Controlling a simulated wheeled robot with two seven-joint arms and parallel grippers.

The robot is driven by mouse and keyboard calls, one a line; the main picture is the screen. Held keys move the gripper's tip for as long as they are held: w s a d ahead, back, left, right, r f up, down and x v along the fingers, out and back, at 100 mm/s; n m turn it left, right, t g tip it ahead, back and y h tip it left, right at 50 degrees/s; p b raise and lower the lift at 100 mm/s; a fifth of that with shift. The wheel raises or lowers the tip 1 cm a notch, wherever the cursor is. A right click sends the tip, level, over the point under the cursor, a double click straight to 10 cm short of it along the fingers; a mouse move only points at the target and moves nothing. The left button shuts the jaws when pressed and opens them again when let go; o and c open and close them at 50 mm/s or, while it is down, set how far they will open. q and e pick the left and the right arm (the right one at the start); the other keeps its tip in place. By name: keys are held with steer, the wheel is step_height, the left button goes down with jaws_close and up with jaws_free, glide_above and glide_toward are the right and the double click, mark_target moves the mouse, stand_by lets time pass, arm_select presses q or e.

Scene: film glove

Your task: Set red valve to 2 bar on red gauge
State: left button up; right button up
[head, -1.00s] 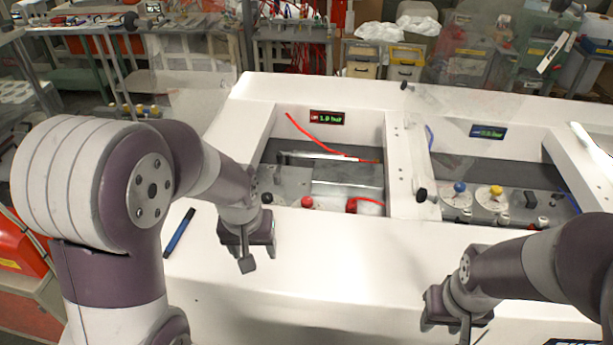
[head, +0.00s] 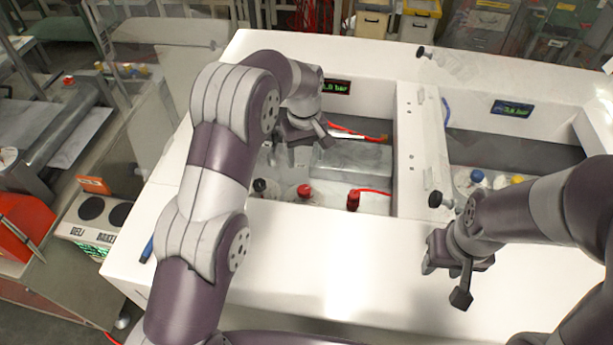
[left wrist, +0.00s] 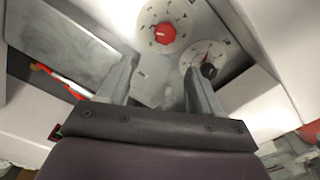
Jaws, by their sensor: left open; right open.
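The red valve (head: 304,190) is a red knob on a pale round dial, in the left bay of the white bench. In the left wrist view the red valve (left wrist: 165,33) sits on its marked dial, ahead of the fingers and between their lines. The red gauge (head: 336,87) on the bay's back wall has red and green digits; its first digit is partly hidden by my arm, the rest reads ".0 bar". My left gripper (head: 308,143) is open and empty, above the bay and behind the valve. My right gripper (head: 462,281) is open over the bench's front ledge.
A black knob (left wrist: 208,70) on a second dial is next to the red valve. A red fitting with a red hose (head: 353,200) stands to its right. A metal block (head: 352,162) fills the bay's middle. The right bay has a blue knob (head: 477,177), a yellow knob and a blue gauge (head: 512,109).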

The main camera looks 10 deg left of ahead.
mark_target(304, 189)
arm_select(q)
steer(key=s+f+p, duration=0.2)
steer(key=s+f, duration=0.1)
step_height(304, 189, down, 2)
steer(key=shift+f+p, duration=0.2)
steer(key=shift+p, duration=0.35)
steer(key=f, duration=0.1)
steer(key=w+f+p, duration=0.1)
steer(key=f, duration=0.1)
steer(key=w+f, duration=0.1)
steer(key=f, duration=0.1)
steer(key=shift+w, duration=0.2)
steer(key=shift+f, duration=0.1)
steer(key=shift+s+r, duration=0.2)
steer(key=shift+s, duration=0.5)
steer(key=shift+c, duration=0.6)
steer(key=shift+w, duration=0.2)
steer(key=c, duration=0.9)
arm_select(e)
steer(key=s+r, duration=0.1)
steer(key=r, duration=0.1)
steer(key=shift+s+r, duration=0.35)
steer(key=shift+r, duration=0.05)
